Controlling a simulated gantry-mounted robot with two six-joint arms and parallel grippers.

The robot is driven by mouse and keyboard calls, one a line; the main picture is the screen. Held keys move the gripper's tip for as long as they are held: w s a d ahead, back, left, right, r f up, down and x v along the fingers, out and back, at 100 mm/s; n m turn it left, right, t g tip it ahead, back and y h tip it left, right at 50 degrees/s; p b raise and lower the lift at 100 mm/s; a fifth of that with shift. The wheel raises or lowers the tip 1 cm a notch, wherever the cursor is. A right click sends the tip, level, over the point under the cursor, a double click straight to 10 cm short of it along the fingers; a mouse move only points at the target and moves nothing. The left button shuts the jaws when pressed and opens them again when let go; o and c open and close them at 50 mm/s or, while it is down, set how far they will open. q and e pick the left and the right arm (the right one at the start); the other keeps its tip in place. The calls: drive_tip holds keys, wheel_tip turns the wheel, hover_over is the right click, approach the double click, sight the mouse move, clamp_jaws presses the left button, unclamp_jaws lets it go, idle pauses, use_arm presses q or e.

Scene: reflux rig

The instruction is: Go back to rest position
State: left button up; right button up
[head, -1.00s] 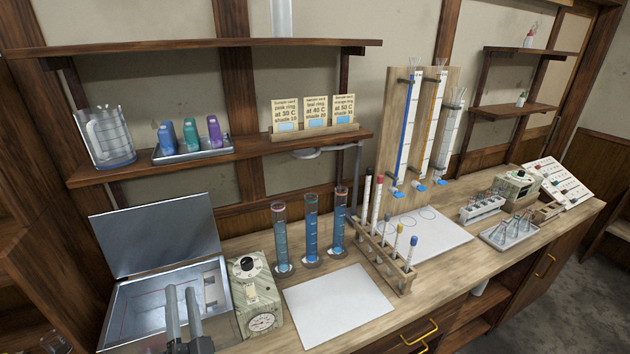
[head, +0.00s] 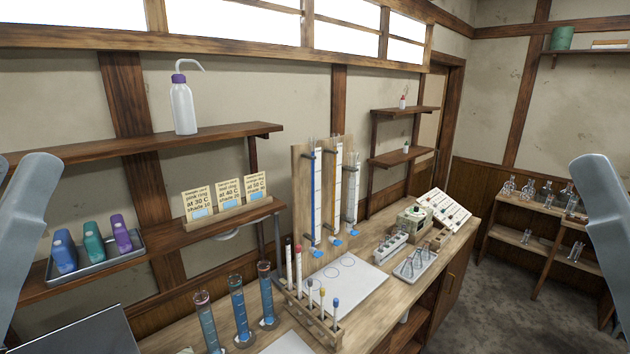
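Grey links of my own arms stand at the left and right edges of the head view. Neither gripper shows, so I cannot see what the fingers do. Three graduated cylinders with blue liquid, the middle one (head: 239,308) among them, stand on the wooden bench (head: 392,321) at the lower middle. A wooden rack (head: 311,316) with several capped sticks stands just right of them. A board (head: 302,211) with upright glass tubes and blue taps stands behind the rack.
A shelf at left holds a tray (head: 98,267) of blue, teal and purple bottles and three sample cards (head: 228,199). A wash bottle (head: 182,106) stands on the upper shelf. A white mat (head: 372,281) lies on the bench. Glassware stands on a far shelf (head: 540,209). Floor (head: 495,290) is clear at right.

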use_arm(q)
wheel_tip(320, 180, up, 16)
drive_tip(key=p, duration=1.2)
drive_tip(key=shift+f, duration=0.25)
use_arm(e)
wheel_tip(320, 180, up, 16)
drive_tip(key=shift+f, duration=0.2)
